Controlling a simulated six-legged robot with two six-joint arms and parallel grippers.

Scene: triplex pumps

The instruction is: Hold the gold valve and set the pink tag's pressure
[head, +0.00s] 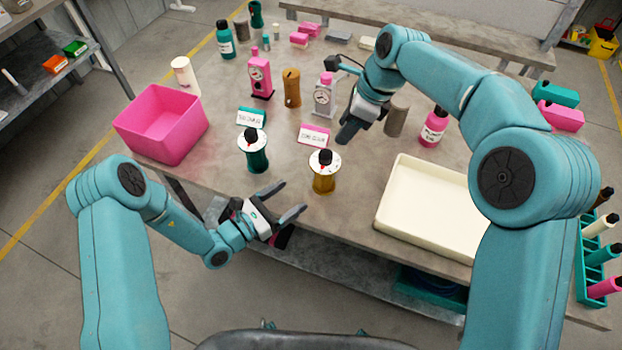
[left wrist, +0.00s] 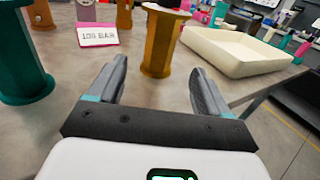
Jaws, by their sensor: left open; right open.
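The gold valve (head: 323,182) is an upright gold spool with a white dial and black knob (head: 325,157) on top, near the table's front. The pink-edged tag (head: 313,135) stands just behind it. In the left wrist view the tag (left wrist: 97,34) shows a number and "BAR"; its last digit is unclear. My left gripper (head: 293,197) is open and empty, short of the gold valve at its front left. In the left wrist view the gold valve (left wrist: 161,42) stands ahead, between the open fingers (left wrist: 160,82). My right gripper (head: 347,112) is open behind the gold valve, beside a grey gauge unit.
A teal valve (head: 255,153) with a teal tag (head: 251,117) stands left of the gold one. A cream tray (head: 392,210) lies at right, a pink bin (head: 125,122) at left. Pink (head: 260,75), gold (head: 292,88) and grey (head: 324,97) units stand behind.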

